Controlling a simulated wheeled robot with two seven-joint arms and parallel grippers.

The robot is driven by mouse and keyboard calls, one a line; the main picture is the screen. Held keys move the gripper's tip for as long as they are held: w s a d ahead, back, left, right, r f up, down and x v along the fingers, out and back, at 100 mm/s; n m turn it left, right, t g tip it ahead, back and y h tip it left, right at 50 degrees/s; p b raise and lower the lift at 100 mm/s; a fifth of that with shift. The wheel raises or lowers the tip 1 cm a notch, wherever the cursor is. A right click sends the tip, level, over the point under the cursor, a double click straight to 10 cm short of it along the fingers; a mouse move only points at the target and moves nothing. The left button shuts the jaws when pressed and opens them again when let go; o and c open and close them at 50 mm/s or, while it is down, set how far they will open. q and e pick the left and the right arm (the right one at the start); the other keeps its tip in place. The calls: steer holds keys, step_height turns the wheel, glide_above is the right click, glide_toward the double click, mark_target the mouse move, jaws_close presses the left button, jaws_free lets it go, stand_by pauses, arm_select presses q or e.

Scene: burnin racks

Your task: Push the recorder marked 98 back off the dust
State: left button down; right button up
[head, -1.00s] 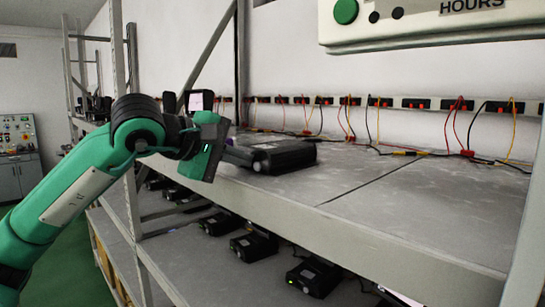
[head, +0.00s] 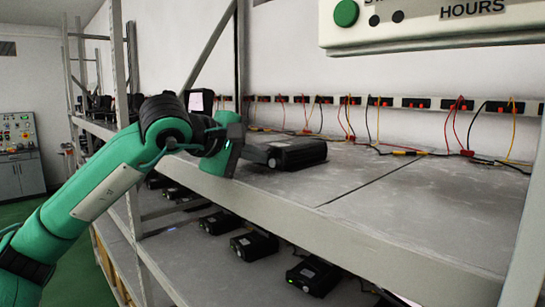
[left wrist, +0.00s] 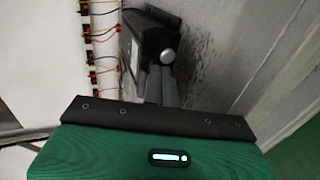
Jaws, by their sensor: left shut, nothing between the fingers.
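A black box-shaped recorder (head: 304,151) sits on the upper shelf; it also shows in the left wrist view (left wrist: 147,40) with a round silver knob on its front. I cannot read its marking. My left gripper (head: 262,155) is shut and empty, its fingers pointing at the recorder's front. In the left wrist view the fingertips (left wrist: 161,80) reach the front just below the knob and appear to touch it. Speckled grey dust (left wrist: 192,35) lies on the shelf beside and in front of the recorder. My right gripper is not in view.
The upper shelf (head: 410,205) is clear to the right. A strip of red-lit sockets (head: 415,103) with hanging coloured leads runs along the back wall. More black recorders (head: 314,277) stand on the lower shelf.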

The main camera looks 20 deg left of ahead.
arm_select(q)
steer(key=shift+w+d+p, duration=0.2)
steer(key=shift+w+d, duration=0.25)
steer(key=shift+w, duration=0.65)
steer(key=shift+w+d+p, duration=0.15)
steer(key=shift+w+d, duration=0.35)
steer(key=shift+w, duration=0.6)
steer(key=shift+w+d+p, duration=0.2)
steer(key=shift+w+d, duration=0.25)
steer(key=shift+w, duration=0.65)
steer(key=shift+s+a, duration=0.1)
steer(key=shift+s, duration=0.15)
steer(key=b+v, duration=0.1)
steer(key=v, duration=0.3)
steer(key=shift+s+a+f+b, duration=0.15)
steer(key=shift+s+f+b, duration=0.1)
steer(key=shift+f+b, duration=0.1)
steer(key=shift+v, duration=1.25)
steer(key=shift+s+f, duration=0.1)
steer(key=shift+f, duration=0.05)
steer(key=shift+f, duration=0.1)
